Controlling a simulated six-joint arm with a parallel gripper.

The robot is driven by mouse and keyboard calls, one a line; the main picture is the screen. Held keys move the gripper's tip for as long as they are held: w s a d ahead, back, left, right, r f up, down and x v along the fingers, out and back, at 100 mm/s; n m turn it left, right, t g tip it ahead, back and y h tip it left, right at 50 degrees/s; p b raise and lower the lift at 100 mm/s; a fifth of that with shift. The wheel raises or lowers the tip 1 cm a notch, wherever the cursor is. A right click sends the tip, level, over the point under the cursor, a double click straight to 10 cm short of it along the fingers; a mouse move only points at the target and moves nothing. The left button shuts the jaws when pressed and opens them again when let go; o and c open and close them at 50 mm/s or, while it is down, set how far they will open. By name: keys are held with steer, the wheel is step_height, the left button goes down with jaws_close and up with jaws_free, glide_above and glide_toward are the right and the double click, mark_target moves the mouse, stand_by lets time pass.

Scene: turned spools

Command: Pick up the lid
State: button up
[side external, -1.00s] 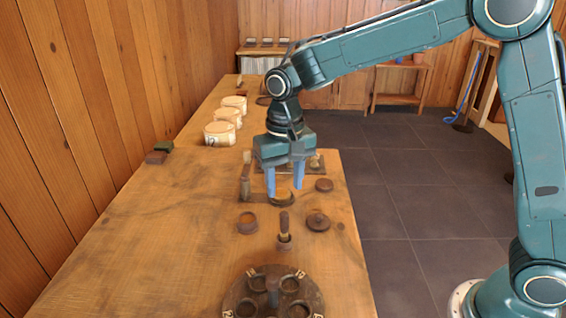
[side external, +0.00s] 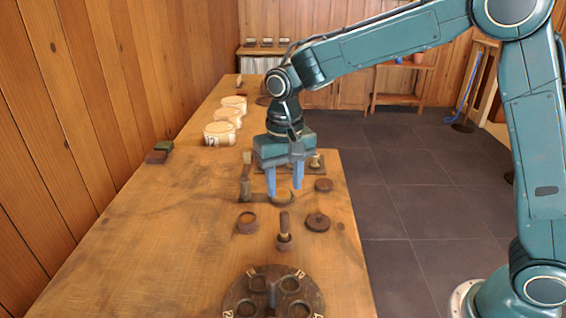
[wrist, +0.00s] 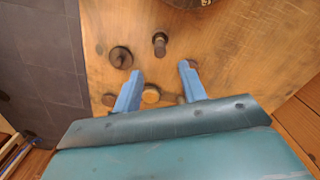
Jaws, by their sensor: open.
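In the wrist view the lid (wrist: 121,57) is to the left of the left finger's tip. My gripper (side external: 285,192) points down with its blue fingers apart and nothing between them.
A round carousel (side external: 255,300) with several cups is at the front. Several white tubs (side external: 219,134) line the back left. A brush (side external: 246,160) stands left of my gripper. The table's left front is clear.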

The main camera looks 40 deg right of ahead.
steer(key=s+d+f+n+t+y, duration=0.1)
steer(key=s+d+n+t, duration=0.2)
steer(key=d+n, duration=0.5)
steer(key=shift+s+d, duration=0.6)
steer(key=shift+d, duration=1.85)
steer(key=shift+f, duration=0.1)
glide_above(320, 214)
steer(key=s, duration=0.1)
steer(key=shift+s+d+f, duration=0.1)
steer(key=shift+f, duration=1.95)
steer(key=shift+s+d+f, duration=0.1)
steer(key=shift+f, duration=1.95)
steer(key=shift+x, duration=2.6)
steer(key=shift+s, duration=0.1)
